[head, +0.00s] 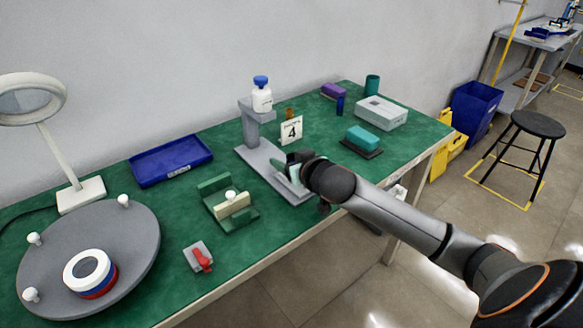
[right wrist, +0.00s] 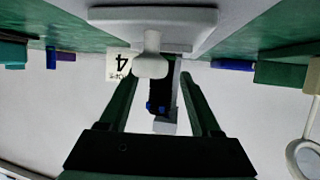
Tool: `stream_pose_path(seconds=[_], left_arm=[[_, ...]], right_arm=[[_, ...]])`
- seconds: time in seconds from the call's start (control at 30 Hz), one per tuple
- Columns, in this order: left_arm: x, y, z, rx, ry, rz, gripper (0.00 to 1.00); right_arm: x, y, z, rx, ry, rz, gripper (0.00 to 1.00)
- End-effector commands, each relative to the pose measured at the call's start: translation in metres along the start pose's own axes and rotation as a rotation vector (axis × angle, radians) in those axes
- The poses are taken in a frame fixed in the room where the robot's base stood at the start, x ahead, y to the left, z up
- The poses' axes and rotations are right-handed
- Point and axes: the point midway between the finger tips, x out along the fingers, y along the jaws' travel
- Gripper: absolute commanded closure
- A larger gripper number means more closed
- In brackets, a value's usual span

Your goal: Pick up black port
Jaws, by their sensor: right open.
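I cannot pick out a black port for certain in either view. My right gripper (head: 291,168) is low over the base of the grey stand (head: 258,160), and its arm hides part of that base. In the right wrist view my right gripper (right wrist: 157,78) is open, its two dark green fingers apart. A pale rounded knob on a neck and plate (right wrist: 150,66) shows between the fingertips, with no clear sign of contact. Behind it is a dark upright part with blue spots (right wrist: 163,92). My left gripper is not in view.
A white bottle with a blue cap (head: 261,97) is on the stand. The number 4 card (head: 291,131) stands just behind my gripper. A green fixture (head: 228,203), blue tray (head: 171,160), red-handled part (head: 201,257) and teal box (head: 362,138) are around. Green table is clear between them.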

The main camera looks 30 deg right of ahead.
Motion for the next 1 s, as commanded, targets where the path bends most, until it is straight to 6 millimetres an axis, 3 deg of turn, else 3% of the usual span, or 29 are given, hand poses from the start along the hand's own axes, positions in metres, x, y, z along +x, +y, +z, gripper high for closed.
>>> stream_pose_path(seconds=[0.1,0.37,0.9,1.0], left_arm=[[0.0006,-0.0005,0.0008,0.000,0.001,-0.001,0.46],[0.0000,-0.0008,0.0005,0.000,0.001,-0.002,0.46],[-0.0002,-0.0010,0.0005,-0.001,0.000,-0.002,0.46],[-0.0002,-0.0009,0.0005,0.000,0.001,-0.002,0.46]], right_arm=[[0.0091,-0.0004,0.0002,0.000,0.000,-0.001,0.35],[0.0104,-0.0006,0.0000,-0.001,0.000,-0.001,0.35],[0.0102,-0.0006,0.0002,0.000,-0.001,-0.001,0.96],[0.0102,-0.0006,0.0002,0.000,-0.001,-0.001,1.00]])
